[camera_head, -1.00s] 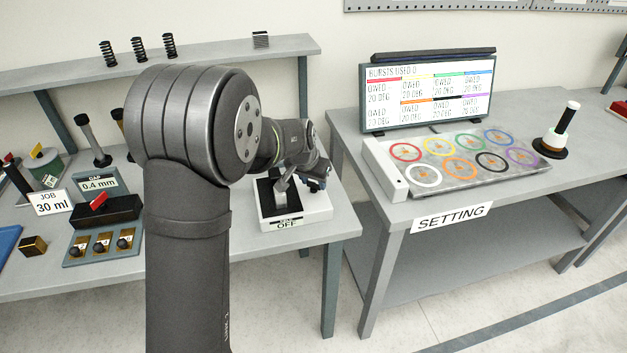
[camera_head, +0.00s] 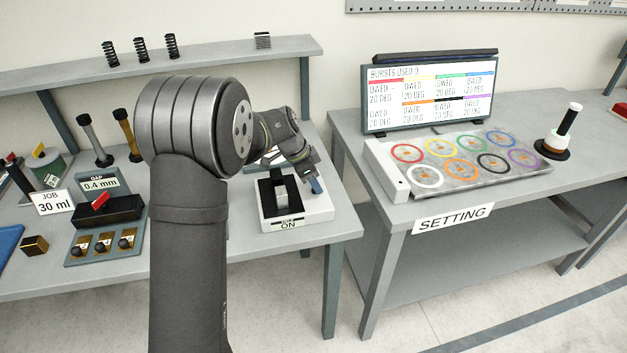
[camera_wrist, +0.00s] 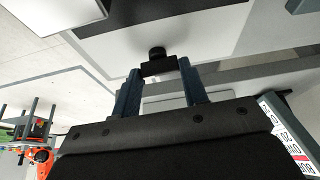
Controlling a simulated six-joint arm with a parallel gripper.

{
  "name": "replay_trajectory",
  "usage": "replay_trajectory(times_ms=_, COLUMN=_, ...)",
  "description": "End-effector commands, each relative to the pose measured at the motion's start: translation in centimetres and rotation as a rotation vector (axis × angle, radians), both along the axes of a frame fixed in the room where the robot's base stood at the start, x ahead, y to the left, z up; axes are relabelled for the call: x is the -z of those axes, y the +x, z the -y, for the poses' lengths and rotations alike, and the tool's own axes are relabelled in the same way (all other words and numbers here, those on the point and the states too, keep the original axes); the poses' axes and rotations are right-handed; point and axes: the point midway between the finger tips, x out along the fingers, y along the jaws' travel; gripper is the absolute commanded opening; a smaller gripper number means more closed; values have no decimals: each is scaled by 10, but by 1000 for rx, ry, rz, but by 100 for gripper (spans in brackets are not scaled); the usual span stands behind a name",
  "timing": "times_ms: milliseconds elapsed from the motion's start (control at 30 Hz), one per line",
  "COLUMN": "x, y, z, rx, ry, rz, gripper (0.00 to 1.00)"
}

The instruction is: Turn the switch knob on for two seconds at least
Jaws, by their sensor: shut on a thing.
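The switch is a white box (camera_head: 318,207) with a black top plate on the right end of the left bench. Its front label (camera_head: 288,224) reads ON. A grey lever part of the switch knob (camera_head: 281,190) stands up from the plate. My gripper (camera_head: 305,172) is just above and behind the switch, partly hidden by my wrist. The exact contact is hard to see in the head view.
Left on the bench are a gap block marked 0.4 mm (camera_head: 100,184), a JOB 30 ml card (camera_head: 50,202) and small weights. A right bench holds a screen (camera_head: 428,95), reading BURSTS USED 0, and a panel of coloured rings (camera_head: 465,160). A gap separates the benches.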

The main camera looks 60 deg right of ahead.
Motion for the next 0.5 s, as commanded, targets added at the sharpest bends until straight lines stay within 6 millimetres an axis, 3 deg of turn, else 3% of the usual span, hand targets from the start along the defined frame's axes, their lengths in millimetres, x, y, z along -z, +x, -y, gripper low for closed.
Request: replay_trajectory(times_ms=500, x=0, y=1, z=0, rx=75, ry=2, rz=0, gripper=17)
